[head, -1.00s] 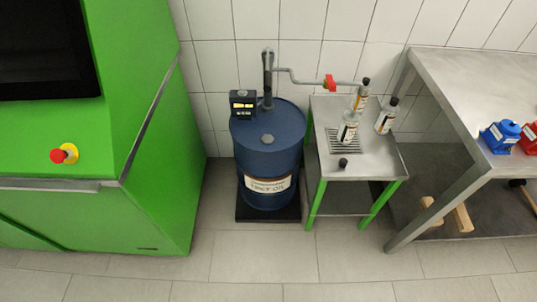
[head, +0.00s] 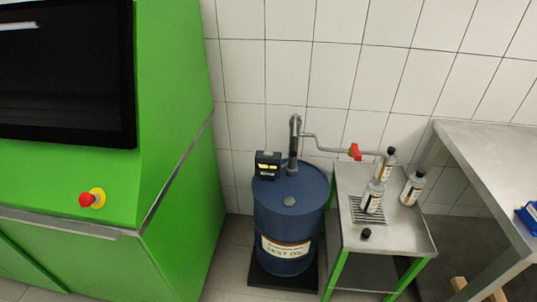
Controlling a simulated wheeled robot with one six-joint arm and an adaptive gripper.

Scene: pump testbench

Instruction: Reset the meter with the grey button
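The meter (head: 267,165) is a small black box with a lit yellowish display, mounted at the top back left of the blue oil drum (head: 287,222). Its buttons are too small to make out, so I cannot pick out the grey one. A grey pump column (head: 294,143) rises from the drum beside the meter. My gripper does not show in the head view.
A green machine (head: 170,150) with a dark screen and a red stop button (head: 91,199) stands at the left. A small steel table (head: 398,239) with several bottles stands right of the drum. A workbench (head: 490,150) is at the far right. Little floor shows in front.

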